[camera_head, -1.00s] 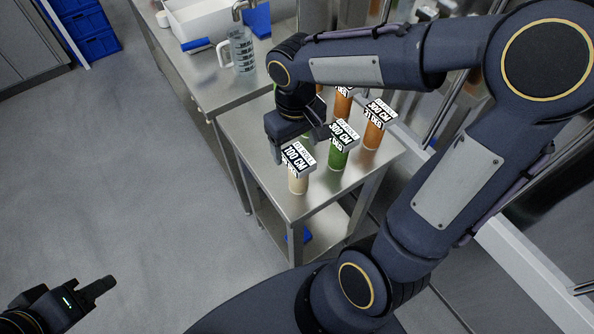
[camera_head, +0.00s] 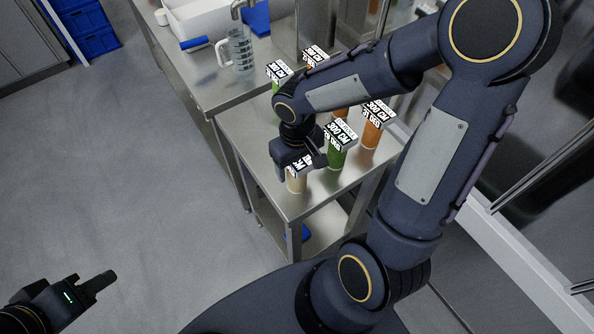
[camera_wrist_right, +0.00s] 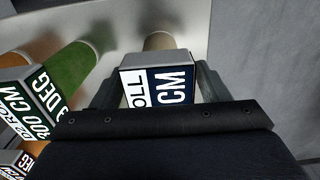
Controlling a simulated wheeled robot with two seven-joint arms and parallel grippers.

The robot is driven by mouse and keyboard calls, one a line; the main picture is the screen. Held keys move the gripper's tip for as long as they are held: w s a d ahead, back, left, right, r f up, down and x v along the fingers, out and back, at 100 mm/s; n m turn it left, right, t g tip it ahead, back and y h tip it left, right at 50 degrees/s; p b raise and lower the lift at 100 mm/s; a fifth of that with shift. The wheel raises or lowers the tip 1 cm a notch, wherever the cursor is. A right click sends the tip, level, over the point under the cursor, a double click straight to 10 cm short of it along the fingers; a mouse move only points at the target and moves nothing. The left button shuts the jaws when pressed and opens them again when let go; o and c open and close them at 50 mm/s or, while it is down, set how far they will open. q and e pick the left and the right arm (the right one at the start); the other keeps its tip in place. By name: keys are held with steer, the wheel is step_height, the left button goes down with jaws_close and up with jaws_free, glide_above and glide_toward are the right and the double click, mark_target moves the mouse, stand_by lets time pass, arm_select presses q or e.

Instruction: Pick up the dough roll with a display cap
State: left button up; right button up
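The fingers look open, with no clear grip; contact is hard to tell. My left gripper (camera_head: 104,281) is at the lower left, away from the table, its finger gap not visible.
More capped rolls, including a green one (camera_head: 277,86), stand farther back, partly hidden by my right arm. A measuring jug (camera_head: 242,52) and a white bin (camera_head: 200,20) are on the adjoining counter (camera_head: 208,88). Floor to the left is clear.

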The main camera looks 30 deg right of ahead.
steer(key=c, duration=1.1)
steer(key=shift+r, duration=0.1)
